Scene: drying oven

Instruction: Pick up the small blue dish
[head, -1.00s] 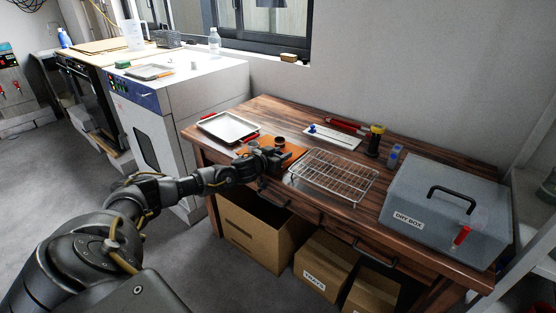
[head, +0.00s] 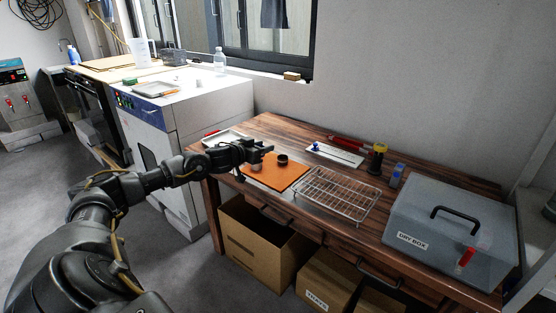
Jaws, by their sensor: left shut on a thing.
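My left gripper (head: 262,149) is above the left part of an orange mat (head: 268,178) on the wooden table. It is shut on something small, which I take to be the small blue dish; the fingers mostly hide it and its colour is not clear. A small dark round dish (head: 282,159) stands on the mat, to the right of the gripper and apart from it. My right gripper is not in view.
A wire rack (head: 335,193) lies right of the mat, and a grey dry box (head: 450,226) stands at the right end. A metal tray (head: 222,138) is behind my left gripper. A white board (head: 335,155) with a blue-topped item lies at the back.

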